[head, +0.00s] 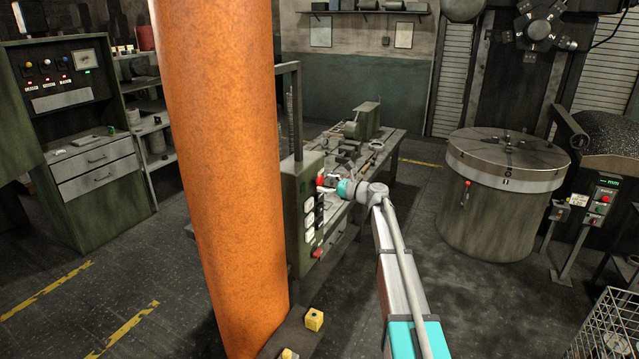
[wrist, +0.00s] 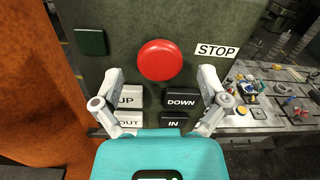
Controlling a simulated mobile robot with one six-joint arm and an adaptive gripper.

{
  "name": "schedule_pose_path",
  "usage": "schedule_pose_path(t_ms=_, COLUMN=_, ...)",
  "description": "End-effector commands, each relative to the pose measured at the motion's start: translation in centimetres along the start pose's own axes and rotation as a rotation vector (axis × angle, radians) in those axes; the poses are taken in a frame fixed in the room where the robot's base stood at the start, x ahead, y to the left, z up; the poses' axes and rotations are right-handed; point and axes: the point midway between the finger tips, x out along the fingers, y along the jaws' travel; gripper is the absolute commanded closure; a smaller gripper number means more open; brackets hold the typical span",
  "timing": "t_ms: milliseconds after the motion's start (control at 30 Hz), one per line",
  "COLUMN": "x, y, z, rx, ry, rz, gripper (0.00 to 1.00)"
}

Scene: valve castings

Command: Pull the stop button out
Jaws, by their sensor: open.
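The stop button is a large round red button (wrist: 159,60) on a dark green control box, with a white STOP label (wrist: 217,50) to its right. In the head view the red button (head: 321,181) shows at the upper part of the box (head: 299,225). My gripper (wrist: 160,73) is open, with one finger on each side of the button in the wrist view. The fingers look apart from its rim; whether the tips reach its depth I cannot tell. In the head view my gripper (head: 332,184) is close in front of the box, its fingers hardly visible.
UP (wrist: 126,101), DOWN (wrist: 181,101), OUT and IN keys lie below the button. Another red knob (head: 317,253) is low on the box. A thick orange column (head: 222,180) stands left of it. A cluttered workbench (head: 385,150) is behind, and a round machine table (head: 500,205) right.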

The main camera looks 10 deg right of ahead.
Motion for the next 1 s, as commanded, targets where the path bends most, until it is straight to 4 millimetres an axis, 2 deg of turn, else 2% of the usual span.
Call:
schedule_pose_path(t_ms=200, x=1.9, y=-0.1, z=0.0, rx=0.000, ry=0.000, rz=0.000, gripper=0.07)
schedule_pose_path(t_ms=600, x=2.2, y=0.0, z=0.0, rx=0.000, ry=0.000, rz=-0.001, gripper=0.07)
schedule_pose_path(t_ms=667, x=2.2, y=0.0, z=0.0, rx=0.000, ry=0.000, rz=-0.001, gripper=0.16)
schedule_pose_path(t_ms=1000, x=2.3, y=0.1, z=0.0, rx=0.000, ry=0.000, rz=0.001, gripper=0.79)
